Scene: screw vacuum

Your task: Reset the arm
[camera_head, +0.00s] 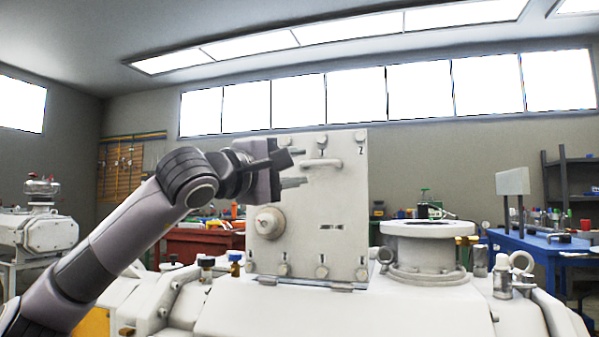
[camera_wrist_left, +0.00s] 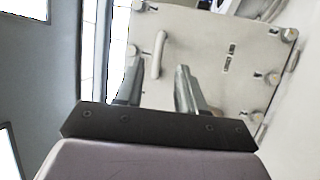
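My left arm (camera_head: 130,235) comes in from the lower left and reaches up to the right. Its gripper (camera_head: 297,167) is in front of the upper left part of an upright white panel (camera_head: 335,195). The two fingers are apart, with nothing held between them. In the left wrist view the gripper (camera_wrist_left: 158,72) also shows two separated fingers, with the panel (camera_wrist_left: 210,70) beyond. A curved handle (camera_wrist_left: 159,55) on the panel shows between the fingers in that view; contact does not show. My right gripper is not in view.
The panel stands on a white machine (camera_head: 320,310), with a round port (camera_head: 425,245) to its right and a knob (camera_head: 269,222) on its lower left. A blue bench (camera_head: 540,245) is at the right. Space above the panel is clear.

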